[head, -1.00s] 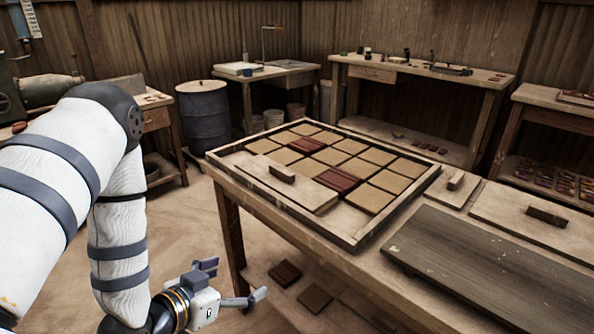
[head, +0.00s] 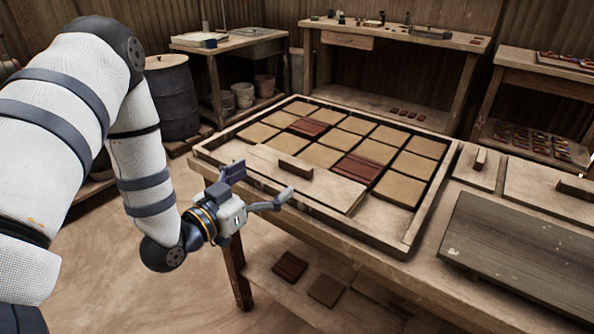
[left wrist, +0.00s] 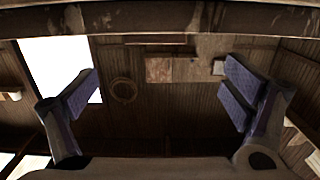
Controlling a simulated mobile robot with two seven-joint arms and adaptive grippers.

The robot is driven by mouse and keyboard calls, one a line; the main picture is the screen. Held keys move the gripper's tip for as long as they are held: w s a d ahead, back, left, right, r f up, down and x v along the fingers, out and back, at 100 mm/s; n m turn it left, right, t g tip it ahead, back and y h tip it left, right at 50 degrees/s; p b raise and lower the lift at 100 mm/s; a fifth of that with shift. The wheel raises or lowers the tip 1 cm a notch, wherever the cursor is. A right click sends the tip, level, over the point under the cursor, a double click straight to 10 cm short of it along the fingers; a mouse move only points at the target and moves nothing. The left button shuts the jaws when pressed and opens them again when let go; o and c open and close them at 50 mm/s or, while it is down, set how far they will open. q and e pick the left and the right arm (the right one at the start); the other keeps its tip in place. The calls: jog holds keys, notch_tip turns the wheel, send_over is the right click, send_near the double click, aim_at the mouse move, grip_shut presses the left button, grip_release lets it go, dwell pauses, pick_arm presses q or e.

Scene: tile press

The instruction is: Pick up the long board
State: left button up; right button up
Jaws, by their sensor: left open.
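A long pale board (head: 325,189) with a block handle (head: 295,167) lies flat over the near left part of a wooden tray (head: 429,202) on the table. Other handled boards, a small one (head: 472,175) and a larger one (head: 540,188), lie right of the tray. My left gripper (head: 263,180) is open and empty, left of the long board and near the table's left edge, apart from the handle. Its spread fingers also show in the left wrist view (left wrist: 162,92), with nothing between them. My right gripper is not in view.
Tan and dark red tiles (head: 361,169) fill much of the tray. A dark grey plank (head: 520,245) lies at the table's right. Loose tiles (head: 290,266) lie on the lower shelf. A barrel (head: 172,98) and side benches stand behind. Floor at left is open.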

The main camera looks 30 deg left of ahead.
aim_at(292, 165)
pick_arm(q)
jog(key=w, duration=0.3)
jog(key=w+d, duration=0.1)
jog(key=w, duration=0.1)
jog(key=w+f+b, duration=0.1)
jog(key=w, duration=0.2)
jog(key=shift+w+d+f, duration=0.1)
jog(key=shift+w+d, duration=0.1)
jog(key=shift+w, duration=0.15)
jog(key=c, duration=1.5)
jog(key=shift+o, duration=0.2)
